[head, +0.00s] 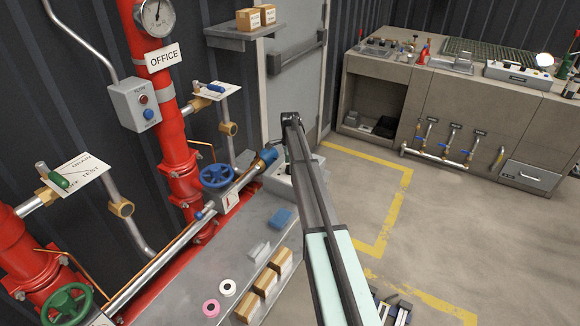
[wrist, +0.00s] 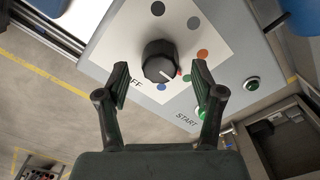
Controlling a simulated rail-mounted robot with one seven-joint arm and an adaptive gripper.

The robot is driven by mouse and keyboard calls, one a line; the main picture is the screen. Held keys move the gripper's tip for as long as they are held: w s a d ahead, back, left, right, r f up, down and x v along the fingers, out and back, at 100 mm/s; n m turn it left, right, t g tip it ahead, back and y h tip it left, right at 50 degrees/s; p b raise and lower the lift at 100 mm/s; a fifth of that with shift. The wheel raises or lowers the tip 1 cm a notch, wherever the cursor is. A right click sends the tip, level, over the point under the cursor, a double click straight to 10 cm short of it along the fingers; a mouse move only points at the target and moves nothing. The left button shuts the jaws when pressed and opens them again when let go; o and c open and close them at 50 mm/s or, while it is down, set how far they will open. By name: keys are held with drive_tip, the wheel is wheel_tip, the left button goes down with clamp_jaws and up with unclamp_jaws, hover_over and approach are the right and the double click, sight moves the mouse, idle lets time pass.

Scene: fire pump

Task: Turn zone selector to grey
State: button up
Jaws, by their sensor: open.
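The zone selector (wrist: 160,62) is a black round knob with a white pointer line, on a white plate of a grey panel (wrist: 232,62) in the wrist view. The head view does not show the knob clearly.
In the head view, a blue valve wheel (head: 216,176) and pipework stand left of my arm. Open floor (head: 440,215) lies to the right.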

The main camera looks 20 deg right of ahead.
drive_tip(key=shift+f, duration=1)
drive_tip(key=c, duration=1.1)
drive_tip(key=shift+n, duration=0.3)
drive_tip(key=shift+c, duration=0.2)
drive_tip(key=n+b, duration=0.1)
drive_tip(key=n, duration=0.2)
drive_tip(key=shift+f, duration=0.1)
drive_tip(key=n+b, duration=0.1)
drive_tip(key=n, duration=0.4)
drive_tip(key=n+b, duration=0.1)
drive_tip(key=n, duration=0.3)
drive_tip(key=shift+s+n+b, duration=0.1)
drive_tip(key=shift+n+b, duration=0.25)
drive_tip(key=shift+n, duration=2.15)
